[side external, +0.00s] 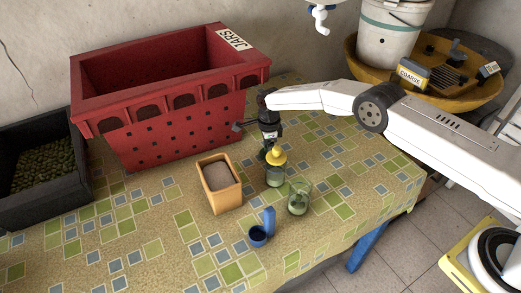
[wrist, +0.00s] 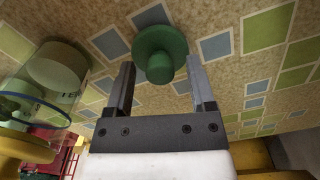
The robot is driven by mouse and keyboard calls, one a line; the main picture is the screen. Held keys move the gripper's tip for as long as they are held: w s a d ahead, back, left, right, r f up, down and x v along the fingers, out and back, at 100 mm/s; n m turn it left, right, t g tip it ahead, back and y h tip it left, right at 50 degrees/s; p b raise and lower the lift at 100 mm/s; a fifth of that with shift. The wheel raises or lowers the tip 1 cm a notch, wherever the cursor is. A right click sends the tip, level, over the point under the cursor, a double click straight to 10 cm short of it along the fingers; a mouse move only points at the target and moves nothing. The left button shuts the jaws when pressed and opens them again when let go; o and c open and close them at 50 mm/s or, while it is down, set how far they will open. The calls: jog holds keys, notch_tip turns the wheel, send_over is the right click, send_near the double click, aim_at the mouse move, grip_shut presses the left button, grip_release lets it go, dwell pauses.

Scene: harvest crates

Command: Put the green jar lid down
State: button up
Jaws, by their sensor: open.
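The green jar lid (wrist: 160,50), a round disc with a knob, shows in the wrist view against the tablecloth. Its knob lies between the fingertips of my gripper (wrist: 161,66), with a gap on each side. My gripper is open. In the side view my gripper (side external: 268,150) points down behind the jar with the yellow lid (side external: 278,156). The green lid cannot be made out there. The yellow-lidded jar (side external: 275,178) stands close to my gripper. A glass jar without a lid (side external: 299,200) stands in front of it.
The red crate marked JARS (side external: 170,125) stands behind. A dark crate of olives (side external: 45,205) is at left. The front left of the cloth is clear.

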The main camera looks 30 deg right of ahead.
notch_tip(320, 180, up, 12)
jog(key=shift+f, duration=0.25)
dwell(0.4)
dwell(0.3)
jog(key=shift+r, duration=0.1)
jog(key=s+d+r+n+t, duration=0.1)
jog(key=s+d+r+n, duration=0.25)
jog(key=s+n, duration=0.3)
jog(key=s+d+r+n, duration=0.3)
jog(key=s+r+n, duration=0.15)
jog(key=s, duration=0.25)
jog(key=s+d+n, duration=0.1)
jog(key=s+n, duration=0.4)
jog(key=s, duration=0.5)
jog(key=s+d+n+t, duration=0.1)
jog(key=s+n, duration=0.4)
jog(key=s, duration=0.5)
jog(key=shift+s+d+n+t, duration=0.2)
jog(key=shift+d+n+t, duration=0.1)
jog(key=shift+d, duration=0.45)
